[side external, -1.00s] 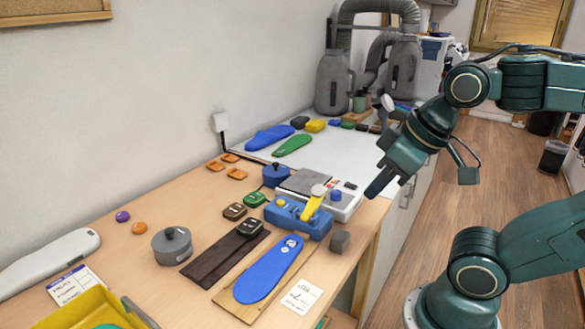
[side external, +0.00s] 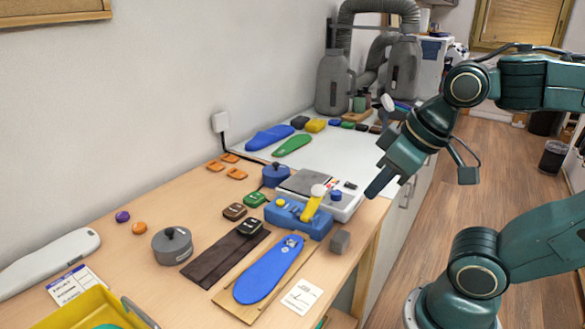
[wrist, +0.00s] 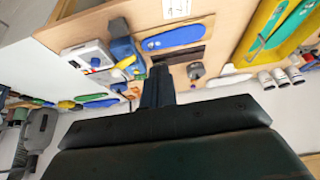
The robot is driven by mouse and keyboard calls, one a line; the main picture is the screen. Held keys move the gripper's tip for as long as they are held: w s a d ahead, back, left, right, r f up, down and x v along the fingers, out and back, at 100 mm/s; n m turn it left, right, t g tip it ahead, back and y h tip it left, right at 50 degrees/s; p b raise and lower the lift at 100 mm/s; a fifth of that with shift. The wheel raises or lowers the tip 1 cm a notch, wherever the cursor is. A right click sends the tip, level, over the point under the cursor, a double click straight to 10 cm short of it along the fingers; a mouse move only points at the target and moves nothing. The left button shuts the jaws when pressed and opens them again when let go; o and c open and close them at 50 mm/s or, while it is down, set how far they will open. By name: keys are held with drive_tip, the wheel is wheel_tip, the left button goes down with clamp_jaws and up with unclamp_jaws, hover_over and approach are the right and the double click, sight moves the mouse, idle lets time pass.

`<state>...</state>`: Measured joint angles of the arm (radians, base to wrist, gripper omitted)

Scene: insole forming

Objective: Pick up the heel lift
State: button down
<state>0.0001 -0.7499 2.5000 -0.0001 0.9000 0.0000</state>
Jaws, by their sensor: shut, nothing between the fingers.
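My gripper (side external: 379,184) is shut and empty, in the air at the right, apart from the bench's right edge. Its dark shut fingers (wrist: 158,84) show in the middle of the wrist view. I cannot tell for sure which piece is the heel lift. Small candidates are a black piece (side external: 250,227) on a dark brown strip (side external: 213,263), a brown piece (side external: 234,211), a green piece (side external: 255,199) and a grey block (side external: 340,241) by the bench edge. A blue insole (side external: 268,271) lies on a wooden board at the front.
A blue clamp-like fixture with a yellow lever (side external: 313,204) and a white scale-like device (side external: 345,205) stand near the right edge. A grey lidded pot (side external: 172,246), orange pieces (side external: 236,173) and a yellow tray (side external: 88,309) are further left.

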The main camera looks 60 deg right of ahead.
drive_tip(key=c, duration=0.6)
unclamp_jaws()
drive_tip(key=w+d+r+m+g, duration=0.25)
drive_tip(key=w+m, duration=0.25)
drive_tip(key=w, duration=0.7)
drive_tip(key=w+d+r+m+g, duration=0.1)
drive_tip(key=w+d+r+m, duration=0.3)
drive_tip(key=w, duration=0.8)
drive_tip(key=w+d+f+m, duration=0.2)
drive_tip(key=w+f+m, duration=0.1)
drive_tip(key=w+f, duration=0.2)
drive_tip(key=w+d+f+m+g, duration=0.1)
drive_tip(key=w+d+f+m, duration=0.2)
drive_tip(key=w+f, duration=0.3)
drive_tip(key=w+d+f+m+g, duration=0.1)
drive_tip(key=w+d+f+m, duration=0.2)
drive_tip(key=w+f, duration=0.3)
drive_tip(key=shift+w+f+m, duration=0.15)
drive_tip(key=shift+f+m, duration=0.15)
drive_tip(key=shift+f, duration=0.05)
